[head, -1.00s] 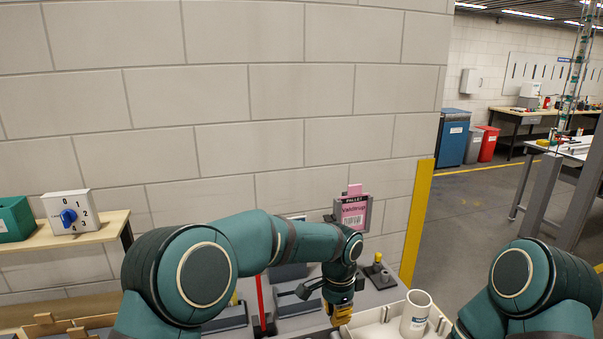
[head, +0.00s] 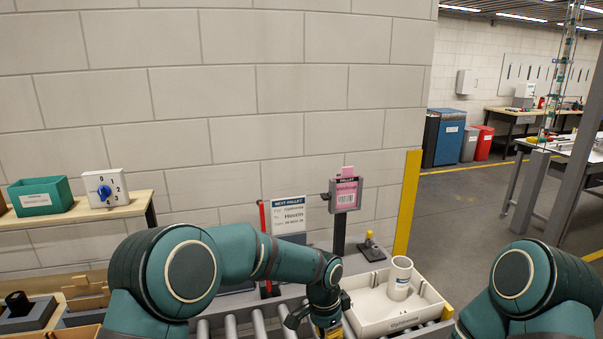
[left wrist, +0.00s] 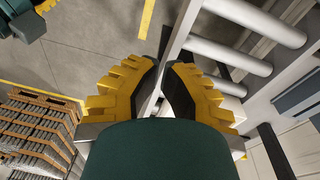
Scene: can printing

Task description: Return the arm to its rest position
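My left arm (head: 255,255) reaches in from the left, bent at the elbow. Its gripper (head: 327,331) points down over the roller conveyor, left of the white tray, partly cut off by the lower edge. In the left wrist view the yellow and black fingers (left wrist: 166,80) have a narrow empty gap between them. They look open and hold nothing. Of my right arm only a rounded joint (head: 521,283) shows at the lower right; its gripper is out of view.
A white tray (head: 376,318) holding a white can (head: 399,278) lies right of my left gripper. Rollers (head: 259,323) run below. A pallet display (head: 345,195), a NEXT PALLET sign (head: 288,215) and a yellow post (head: 407,204) stand behind. A dial box (head: 104,188) sits on the left shelf.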

